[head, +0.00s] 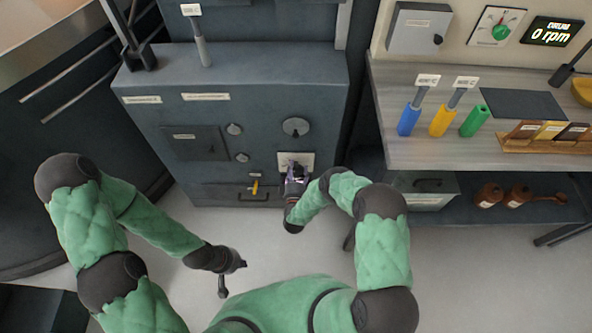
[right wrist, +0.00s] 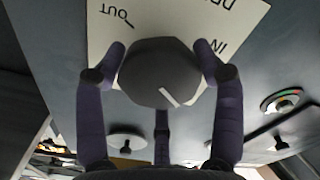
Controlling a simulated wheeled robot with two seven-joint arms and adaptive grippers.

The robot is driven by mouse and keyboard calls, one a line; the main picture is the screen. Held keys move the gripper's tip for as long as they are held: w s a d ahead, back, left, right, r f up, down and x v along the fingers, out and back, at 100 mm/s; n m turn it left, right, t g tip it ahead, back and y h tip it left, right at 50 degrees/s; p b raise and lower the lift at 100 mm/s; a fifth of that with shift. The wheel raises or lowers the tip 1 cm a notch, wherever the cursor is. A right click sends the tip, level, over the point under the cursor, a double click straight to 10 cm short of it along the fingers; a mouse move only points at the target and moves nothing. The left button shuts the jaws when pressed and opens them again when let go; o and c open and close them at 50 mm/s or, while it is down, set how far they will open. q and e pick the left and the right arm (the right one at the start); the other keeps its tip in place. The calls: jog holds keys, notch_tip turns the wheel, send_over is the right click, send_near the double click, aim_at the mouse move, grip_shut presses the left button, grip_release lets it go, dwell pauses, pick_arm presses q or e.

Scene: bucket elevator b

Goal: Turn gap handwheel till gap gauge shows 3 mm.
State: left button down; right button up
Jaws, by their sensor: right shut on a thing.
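My right gripper (head: 293,173) is at a pale plate (head: 306,158) on the front of the dark cabinet (head: 300,80). In the right wrist view the gripper (right wrist: 161,62) is shut on a dark grey knob (right wrist: 160,78) with a white mark, a finger on either side. The plate (right wrist: 110,35) behind the knob reads "OUT" and "IN"; its other word is cut off. A round grey disc (head: 295,127) is on the cabinet above the gripper. I cannot tell which part is the gap gauge. My left gripper (head: 230,275) hangs low over the floor, its fingers unclear.
Smaller knobs (head: 233,129) and a yellow handle (head: 254,187) are on the cabinet front. A lever (head: 201,48) stands on top. At the right, a bench (head: 400,155) holds coloured cylinders. A display (head: 552,32) reads 0 rpm. The floor between my arms is clear.

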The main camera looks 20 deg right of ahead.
jog(key=n, duration=0.4)
jog(key=shift+w+a+r+n, duration=0.25)
jog(key=shift+w+a+n, duration=0.05)
jog(key=shift+a, duration=0.05)
jog(key=shift+f+n, duration=0.1)
jog(key=shift+n, duration=0.4)
jog(key=shift+s+a+f+y, duration=0.1)
jog(key=shift+s+f+y, duration=0.05)
jog(key=shift+y, duration=0.15)
jog(key=o, duration=1.1)
jog(key=shift+a+f, duration=0.1)
jog(key=shift+f, duration=0.05)
jog(key=shift+s, duration=0.15)
jog(key=shift+s, duration=0.25)
jog(key=v, duration=1.1)
jog(key=shift+s+a, duration=0.1)
jog(key=shift+s, duration=0.05)
